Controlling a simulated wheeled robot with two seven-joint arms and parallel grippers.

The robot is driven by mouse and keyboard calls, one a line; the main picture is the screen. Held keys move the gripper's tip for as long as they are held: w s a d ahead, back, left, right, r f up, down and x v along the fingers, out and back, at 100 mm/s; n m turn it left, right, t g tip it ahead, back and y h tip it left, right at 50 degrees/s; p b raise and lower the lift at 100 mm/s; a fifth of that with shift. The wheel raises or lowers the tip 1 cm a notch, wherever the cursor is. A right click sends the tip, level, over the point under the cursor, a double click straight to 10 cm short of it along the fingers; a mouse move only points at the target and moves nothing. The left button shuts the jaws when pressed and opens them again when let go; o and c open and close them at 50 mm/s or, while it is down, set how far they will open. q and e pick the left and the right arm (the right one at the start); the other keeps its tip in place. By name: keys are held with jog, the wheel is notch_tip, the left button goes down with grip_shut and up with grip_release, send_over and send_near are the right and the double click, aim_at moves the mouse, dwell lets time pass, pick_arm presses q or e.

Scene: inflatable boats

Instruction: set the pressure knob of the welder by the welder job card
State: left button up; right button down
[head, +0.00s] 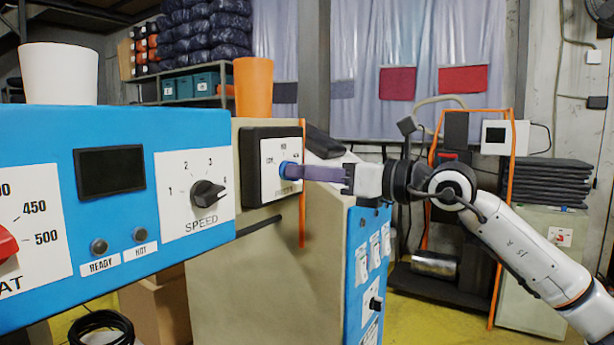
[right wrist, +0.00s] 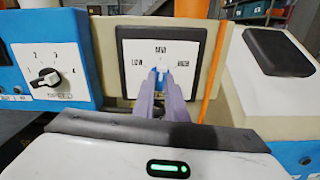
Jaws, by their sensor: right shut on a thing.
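The welder's pressure knob (head: 288,170) is small and blue, on a white dial plate in a black frame (head: 250,165) on the beige housing. In the right wrist view the plate reads LOW at left, MED at top and HIGH at right. The knob (right wrist: 161,73) has a white mark that seems to point up, towards MED; the fingers partly hide it. My right gripper (head: 296,171) reaches in from the right, its purple fingers shut on the knob. I cannot make out a welder job card. My left gripper is not in view.
The blue panel at left carries a SPEED knob (head: 207,194) with its pointer near 4, a dark display (head: 109,173) and a red heat knob (head: 5,243). A white cup (head: 60,74) and an orange cup (head: 253,86) stand on top. An orange strip (head: 302,215) runs beside the dial.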

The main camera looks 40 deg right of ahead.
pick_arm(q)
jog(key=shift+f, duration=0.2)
pick_arm(e)
jog(key=shift+n, duration=0.7)
jog(key=c, duration=1.8)
grip_release()
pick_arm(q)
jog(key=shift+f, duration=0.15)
pick_arm(e)
jog(key=shift+s+f, duration=0.1)
